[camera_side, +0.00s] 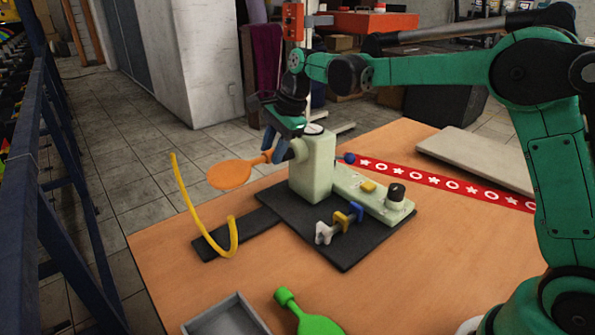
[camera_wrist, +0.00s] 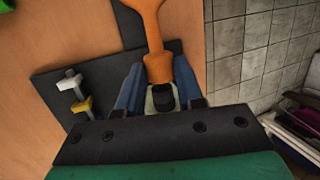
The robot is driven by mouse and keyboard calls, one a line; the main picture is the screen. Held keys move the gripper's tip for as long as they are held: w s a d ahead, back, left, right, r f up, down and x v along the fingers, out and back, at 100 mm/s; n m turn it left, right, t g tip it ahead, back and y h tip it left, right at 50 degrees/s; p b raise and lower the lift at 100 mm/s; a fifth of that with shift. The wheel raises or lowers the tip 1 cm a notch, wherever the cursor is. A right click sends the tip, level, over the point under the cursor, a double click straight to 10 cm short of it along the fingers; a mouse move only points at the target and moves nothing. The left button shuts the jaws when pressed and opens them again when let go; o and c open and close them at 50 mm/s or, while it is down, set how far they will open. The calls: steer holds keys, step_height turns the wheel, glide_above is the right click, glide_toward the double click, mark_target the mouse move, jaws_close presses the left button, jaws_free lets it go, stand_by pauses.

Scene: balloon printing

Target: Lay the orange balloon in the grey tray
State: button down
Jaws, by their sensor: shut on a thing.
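The orange balloon (camera_side: 230,175) is flat and sticks out to the left of my gripper (camera_side: 274,145), above the table's far left edge. My gripper's blue fingers are shut on its neck. In the wrist view the balloon (camera_wrist: 150,22) runs up out of frame, with its neck between the blue fingers of my gripper (camera_wrist: 158,85). The neck end lies by a dark round part of the pale green machine (camera_side: 312,168); I cannot tell whether they touch. The grey tray (camera_side: 232,315) stands at the near table edge, partly cut off by the frame; its visible inside looks empty.
A green balloon (camera_side: 312,322) lies right of the tray. The machine stands on a black base (camera_side: 345,255) with white, yellow and blue clips (camera_side: 340,222). A yellow curved tube (camera_side: 190,205) rises left of it. A red patterned strip (camera_side: 450,185) lies behind.

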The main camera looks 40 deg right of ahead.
step_height(320, 180, up, 10)
steer(key=n+g+h, duration=0.1)
steer(key=n+g, duration=0.4)
steer(key=n, duration=1.3)
glide_above(221, 327)
steer(key=shift+g+h, duration=0.3)
steer(key=shift+h, duration=0.2)
steer(key=f, duration=2.2)
steer(key=shift+w+f, duration=0.15)
steer(key=shift+w, duration=0.25)
steer(key=shift+c, duration=2.4)
jaws_free()
